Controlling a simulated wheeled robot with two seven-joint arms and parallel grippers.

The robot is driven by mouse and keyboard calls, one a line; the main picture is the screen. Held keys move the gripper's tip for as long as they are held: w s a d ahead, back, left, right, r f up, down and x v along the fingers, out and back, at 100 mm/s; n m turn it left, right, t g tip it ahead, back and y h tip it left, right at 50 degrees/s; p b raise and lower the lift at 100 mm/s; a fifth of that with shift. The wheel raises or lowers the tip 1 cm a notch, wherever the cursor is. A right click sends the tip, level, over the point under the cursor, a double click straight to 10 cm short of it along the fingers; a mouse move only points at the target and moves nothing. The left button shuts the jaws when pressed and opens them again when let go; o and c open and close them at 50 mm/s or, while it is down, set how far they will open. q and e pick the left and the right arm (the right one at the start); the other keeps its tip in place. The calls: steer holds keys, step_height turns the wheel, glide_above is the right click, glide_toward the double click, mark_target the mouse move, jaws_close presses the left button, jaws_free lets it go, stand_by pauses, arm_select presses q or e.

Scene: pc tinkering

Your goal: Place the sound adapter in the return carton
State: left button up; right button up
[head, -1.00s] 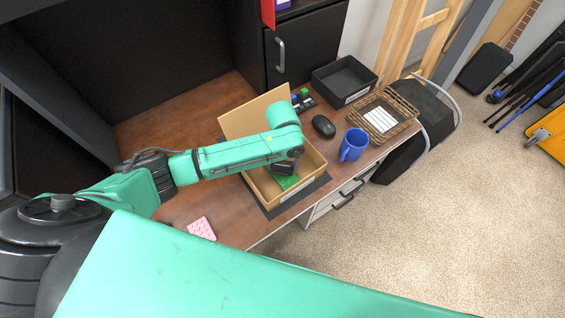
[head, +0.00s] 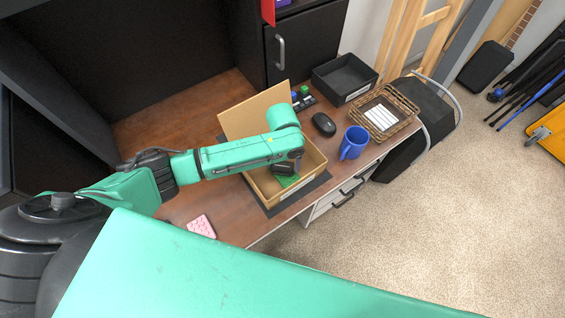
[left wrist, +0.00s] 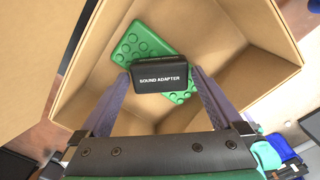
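The sound adapter (left wrist: 160,75) is a small black box with its white name facing the camera in the left wrist view. It is between the two fingertips of my left gripper (left wrist: 161,76), which is shut on it. The return carton (left wrist: 235,30) is an open cardboard box with its lid up, and it also shows on the desk in the head view (head: 265,190). My left gripper (head: 286,168) points down into the carton. A green studded block (left wrist: 140,45) lies on the carton floor, partly hidden behind the adapter. My right gripper is not in view.
The carton stands on a dark mat (head: 305,191) near the desk's front edge. A pink studded block (head: 201,226) lies front left.

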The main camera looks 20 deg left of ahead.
mark_target(283, 166)
arm_select(q)
step_height(283, 166, up, 13)
steer(key=shift+r, duration=0.15)
stand_by(0.7)
